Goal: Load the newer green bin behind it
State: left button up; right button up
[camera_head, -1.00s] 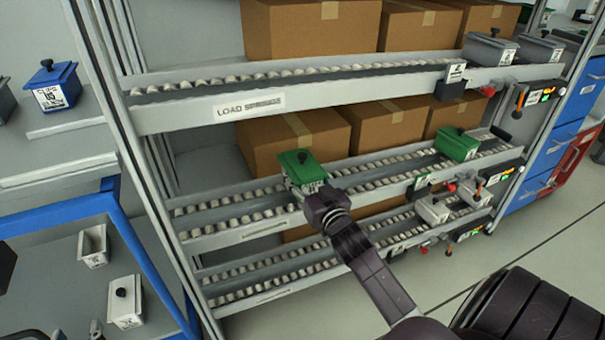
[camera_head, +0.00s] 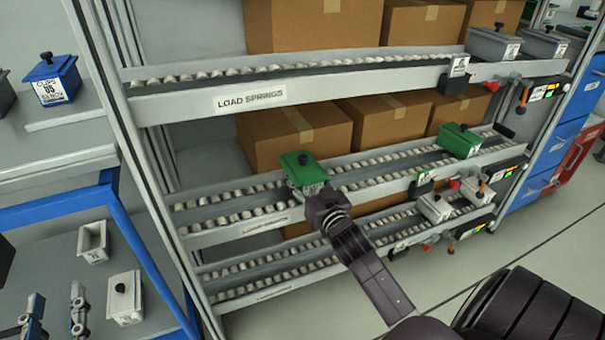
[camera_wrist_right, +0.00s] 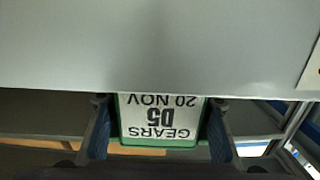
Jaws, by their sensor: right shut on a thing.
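A green bin (camera_head: 304,176) with a dark knob on its lid is at the left part of the middle roller shelf (camera_head: 215,232). My right gripper (camera_head: 322,203) is shut on it from the front. In the right wrist view the bin's label (camera_wrist_right: 160,116) reads GEARS D5 20 NOV, upside down, between the fingers of my right gripper (camera_wrist_right: 160,135). I cannot tell whether the bin rests on the rollers. Another green bin (camera_head: 460,140) stands at the right end of the same shelf.
Cardboard boxes (camera_head: 295,130) stand behind the middle shelf. The upper shelf (camera_head: 330,88), labelled LOAD SPRINGS, runs above. Grey bins (camera_head: 434,208) sit at the lower right. A blue bin (camera_head: 53,80) and grey bins (camera_head: 125,298) are on the left rack. Rollers between the green bins are clear.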

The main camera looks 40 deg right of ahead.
aim_at(313, 190)
jog(key=shift+f, duration=0.1)
dwell(0.7)
jog(key=o, duration=1.8)
jog(key=shift+f, duration=0.1)
jog(key=shift+f, duration=0.2)
jog(key=shift+v, duration=4.05)
jog(key=shift+r, duration=0.2)
